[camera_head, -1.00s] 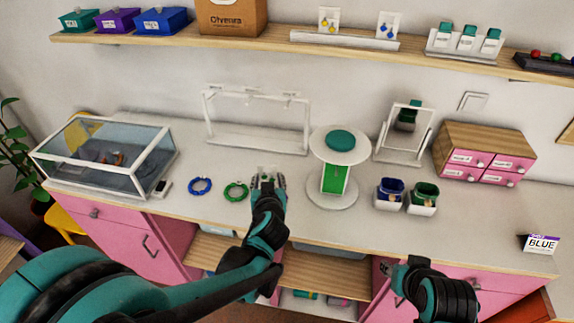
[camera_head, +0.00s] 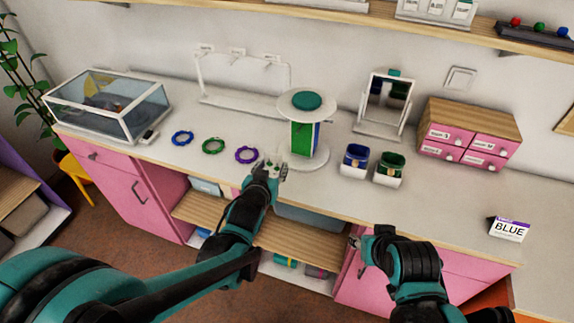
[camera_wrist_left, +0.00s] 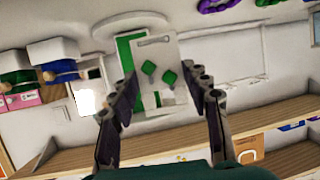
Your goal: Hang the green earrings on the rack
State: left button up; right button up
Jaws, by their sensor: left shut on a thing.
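My left gripper (camera_head: 268,168) is shut on a white card (camera_wrist_left: 164,50) bearing two green square earrings (camera_wrist_left: 149,68). The card sits between the fingers in the left wrist view. In the head view the gripper is over the counter's front part, between the purple ring and the round stand, and the earrings are too small to make out. The white rack (camera_head: 240,110), a frame with small labelled hooks on its top bar, stands behind, against the wall. No earrings show on it. My right gripper (camera_head: 354,243) is low at the counter's front edge; its fingers are not clear.
The round-topped stand (camera_head: 318,163) is close right of my left gripper. Blue (camera_head: 182,138), green (camera_head: 213,146) and purple (camera_head: 246,155) rings lie left of it. A glass case (camera_head: 78,110), mirror (camera_head: 378,131), two watch boxes (camera_head: 353,172) and pink drawers (camera_head: 446,151) also occupy the counter.

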pick_arm(q)
jog(key=w+d+r+m+h+b, duration=0.1)
jog(key=w+d+h, duration=0.1)
jog(key=w+d, duration=0.3)
jog(key=shift+w+d+r+m, duration=0.3)
jog(key=shift+w+d+m, duration=0.1)
jog(key=shift+w, duration=0.55)
pick_arm(e)
jog(key=shift+f, duration=0.8)
pick_arm(q)
jog(key=shift+w+r, duration=0.1)
jog(key=shift+w, duration=0.05)
dwell(0.5)
